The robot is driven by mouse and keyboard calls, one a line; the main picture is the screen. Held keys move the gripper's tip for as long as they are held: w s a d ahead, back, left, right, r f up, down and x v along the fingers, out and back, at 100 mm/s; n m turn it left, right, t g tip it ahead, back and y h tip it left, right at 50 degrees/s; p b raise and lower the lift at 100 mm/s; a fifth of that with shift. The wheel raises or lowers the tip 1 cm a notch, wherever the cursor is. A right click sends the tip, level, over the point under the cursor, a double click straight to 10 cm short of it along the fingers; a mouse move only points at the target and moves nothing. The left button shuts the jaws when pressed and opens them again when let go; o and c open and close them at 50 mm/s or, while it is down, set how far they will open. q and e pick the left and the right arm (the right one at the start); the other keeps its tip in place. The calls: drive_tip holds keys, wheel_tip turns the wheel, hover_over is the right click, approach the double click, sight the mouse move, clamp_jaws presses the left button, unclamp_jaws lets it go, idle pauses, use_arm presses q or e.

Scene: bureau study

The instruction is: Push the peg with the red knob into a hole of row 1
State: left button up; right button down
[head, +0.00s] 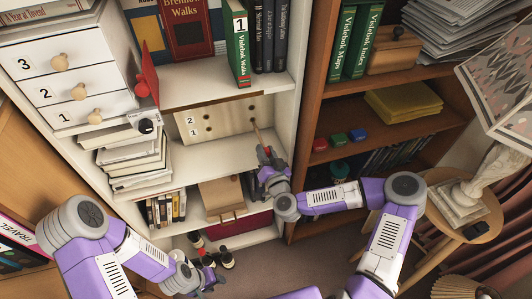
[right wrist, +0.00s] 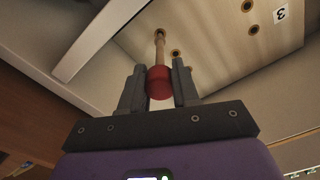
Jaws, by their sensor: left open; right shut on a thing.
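A pale wooden board (head: 222,119) with dark holes stands at the back of a shelf bay. Labels 2 and 1 show at its left in the head view; a label 3 shows at upper right in the right wrist view. My right gripper (head: 264,154) is shut on the red knob (right wrist: 159,83) of a peg. The peg's wooden shaft (right wrist: 159,47) points at the board, its tip at a hole. I cannot tell whether the tip is inside, or which row that hole belongs to. My left gripper (head: 207,278) is open and low, near dark bottles.
Stacked books (head: 137,160) stand left of the board. A wooden box (head: 222,195) sits on the shelf below. A white upright (head: 288,105) bounds the bay closely on the right. Dark bottles (head: 226,258) stand on the floor near my left gripper.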

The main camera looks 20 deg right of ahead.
sight(262, 142)
drive_tip(key=shift+w, duration=2.2)
idle(0.9)
drive_tip(key=c, duration=0.8)
unclamp_jaws()
drive_tip(key=shift+o, duration=0.5)
drive_tip(key=o, duration=0.4)
drive_tip(key=shift+o, duration=0.2)
drive_tip(key=shift+s, duration=2.45)
drive_tip(key=shift+s+d, duration=0.15)
drive_tip(key=shift+s, duration=2.4)
